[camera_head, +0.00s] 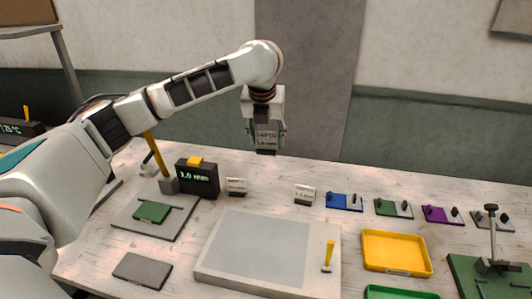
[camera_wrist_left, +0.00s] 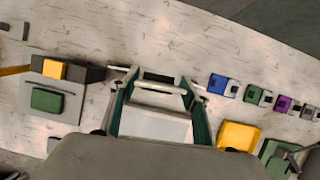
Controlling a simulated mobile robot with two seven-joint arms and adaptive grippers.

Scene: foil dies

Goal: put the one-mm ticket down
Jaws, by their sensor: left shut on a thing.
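My left gripper (camera_head: 266,148) is raised above the back of the table, pointing down. It is shut on a small grey ticket (camera_head: 266,137) with lettering that looks like "DEPTH 1.0 mm". The ticket is upright and clear of the tabletop. In the left wrist view the gripper's fingers (camera_wrist_left: 160,100) show with green inner sides; the ticket's face is hard to make out there. Two similar white tickets stand on the table below, one at left (camera_head: 236,186) and one at right (camera_head: 304,195), with a gap between them. My right gripper is not in view.
A black gauge reading 1.0 mm (camera_head: 198,178) stands left. A grey-topped slab (camera_head: 208,268) lies in front, a yellow tray (camera_head: 370,261) to its right. Blue (camera_head: 344,202), green (camera_head: 393,207) and purple (camera_head: 441,214) dies line the back right. Bare tabletop lies between the two standing tickets.

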